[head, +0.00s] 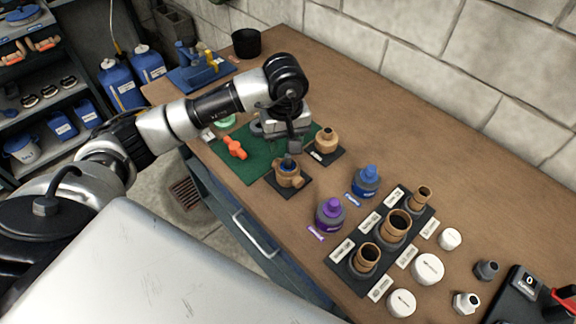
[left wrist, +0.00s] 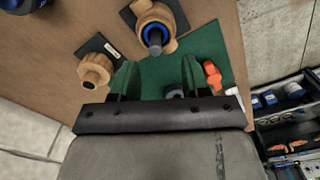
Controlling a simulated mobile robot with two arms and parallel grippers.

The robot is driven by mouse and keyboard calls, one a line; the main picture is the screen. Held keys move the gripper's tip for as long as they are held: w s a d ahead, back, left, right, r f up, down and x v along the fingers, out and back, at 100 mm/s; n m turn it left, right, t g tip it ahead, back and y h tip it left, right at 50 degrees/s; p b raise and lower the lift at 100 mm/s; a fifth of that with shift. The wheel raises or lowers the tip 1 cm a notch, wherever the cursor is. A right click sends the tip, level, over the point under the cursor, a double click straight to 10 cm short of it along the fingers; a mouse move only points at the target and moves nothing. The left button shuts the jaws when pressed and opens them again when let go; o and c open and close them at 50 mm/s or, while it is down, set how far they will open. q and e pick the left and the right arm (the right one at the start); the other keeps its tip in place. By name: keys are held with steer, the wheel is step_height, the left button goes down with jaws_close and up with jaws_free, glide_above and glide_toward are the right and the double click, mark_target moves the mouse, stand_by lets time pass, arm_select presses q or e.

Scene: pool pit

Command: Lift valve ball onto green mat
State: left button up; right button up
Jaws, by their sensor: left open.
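The green mat (head: 262,166) lies on the brown bench and also fills the space behind the fingers in the left wrist view (left wrist: 205,45). My left gripper (head: 294,146) is over the mat, fingers down. In the left wrist view its two fingers (left wrist: 160,72) are apart with nothing gripped. A dark grey rounded piece (left wrist: 173,93) shows between them, partly hidden by the gripper; I cannot tell if it is the valve ball. A brass valve body (head: 289,177) with a blue ring and dark centre (left wrist: 154,36) stands on a black pad just in front.
An orange handle (head: 234,147) lies on the mat. Another brass fitting (head: 327,139) stands on a black pad right of the gripper. Purple (head: 330,213) and blue (head: 366,180) bottles and a black rack (head: 388,231) of brass cups stand to the right. The back right bench is clear.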

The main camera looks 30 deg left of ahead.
mark_target(288, 156)
arm_select(q)
steer(key=f, duration=0.1)
steer(key=f+p, duration=0.1)
steer(key=f, duration=0.1)
steer(key=f+p, duration=0.1)
steer(key=shift+d+f, duration=0.2)
steer(key=shift+d, duration=0.15)
steer(key=shift+f, duration=0.4)
steer(key=shift+w, duration=0.1)
jaws_close()
arm_select(e)
steer(key=shift+w+r, duration=1.1)
steer(key=shift+r, duration=0.05)
